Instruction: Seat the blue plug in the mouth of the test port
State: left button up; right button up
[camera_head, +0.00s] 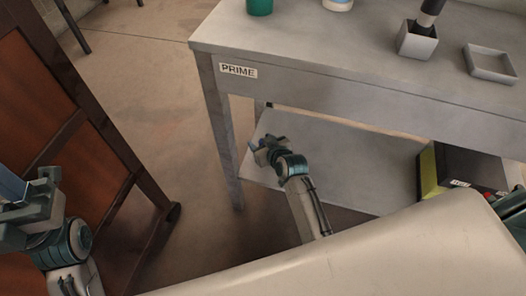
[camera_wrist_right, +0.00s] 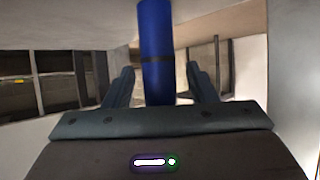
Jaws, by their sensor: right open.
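The blue plug (camera_wrist_right: 157,55) is a dark blue cylinder with a black band. The fingers are apart, with a gap on each side of the plug. In the head view my right gripper (camera_head: 259,148) is small, in front of the lower shelf, with a bit of dark blue at its tip. My left gripper (camera_head: 22,188) is at the left edge, partly cut off; its jaws are unclear. I cannot make out the test port.
A grey workbench (camera_head: 300,55) labelled PRIME carries a green cup (camera_head: 259,6), a square grey holder (camera_head: 416,42) with a dark cylinder, and a shallow grey tray (camera_head: 490,66). Its lower shelf (camera_head: 350,160) bears a black and yellow-green box (camera_head: 465,168). A brown wooden panel (camera_head: 75,140) stands left.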

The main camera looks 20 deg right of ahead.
jog(key=shift+w+f, duration=0.15)
jog(key=shift+w, duration=0.15)
jog(key=c, duration=1.1)
jog(key=shift+o, duration=0.2)
